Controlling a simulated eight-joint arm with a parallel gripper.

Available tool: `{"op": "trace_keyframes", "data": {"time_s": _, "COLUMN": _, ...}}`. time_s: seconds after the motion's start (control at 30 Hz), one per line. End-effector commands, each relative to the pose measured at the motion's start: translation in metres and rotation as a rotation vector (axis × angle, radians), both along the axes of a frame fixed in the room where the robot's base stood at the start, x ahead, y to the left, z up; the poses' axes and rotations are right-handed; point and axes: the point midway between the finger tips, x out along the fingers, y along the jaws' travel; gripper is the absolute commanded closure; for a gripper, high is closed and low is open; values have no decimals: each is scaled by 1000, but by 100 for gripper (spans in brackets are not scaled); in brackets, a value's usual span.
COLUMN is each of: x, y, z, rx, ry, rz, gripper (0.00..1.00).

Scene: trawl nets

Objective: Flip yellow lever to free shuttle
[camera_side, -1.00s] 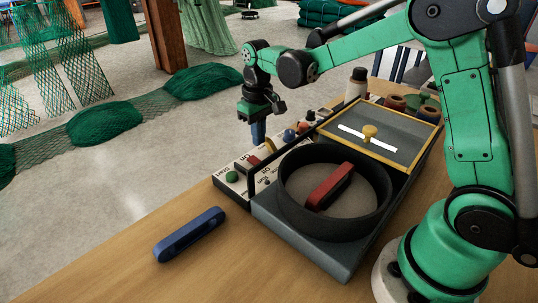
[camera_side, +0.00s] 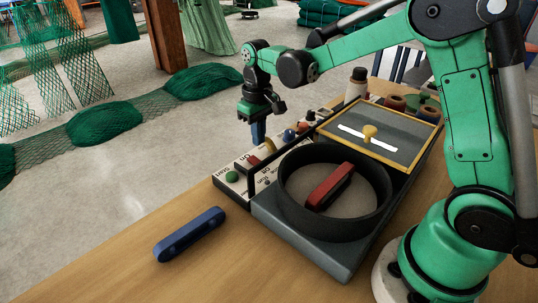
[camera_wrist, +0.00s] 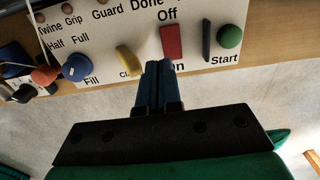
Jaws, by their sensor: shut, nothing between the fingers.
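A yellow lever (camera_wrist: 128,60) stands on the white control panel in the wrist view, by a label starting "Cl", the rest hidden. It shows small in the side view (camera_side: 270,146). My gripper (camera_wrist: 158,66) is shut and empty, its blue fingers together just right of the lever and below the red On/Off switch (camera_wrist: 171,42). In the side view, my gripper (camera_side: 258,140) points down over the panel's far edge. A red shuttle (camera_side: 330,187) lies in the round black-rimmed dish (camera_side: 290,205). Whether anything clamps it cannot be told.
A green Start button (camera_wrist: 230,36) and a blue knob (camera_wrist: 76,67) flank the lever and switch. A black bar (camera_side: 251,178) rises beside the dish. A yellow-framed cover (camera_side: 408,167) bears a yellow knob (camera_side: 370,132). A blue shuttle (camera_side: 190,235) lies on the open front table.

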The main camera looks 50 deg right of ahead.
Motion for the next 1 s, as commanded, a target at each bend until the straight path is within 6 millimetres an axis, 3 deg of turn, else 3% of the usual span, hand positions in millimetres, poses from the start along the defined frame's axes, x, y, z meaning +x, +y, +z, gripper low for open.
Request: {"op": "trace_keyframes", "data": {"time_s": 1.0, "x": 0, "y": 0, "z": -18, "rx": 0, "ry": 0, "rz": 0, "gripper": 100}}
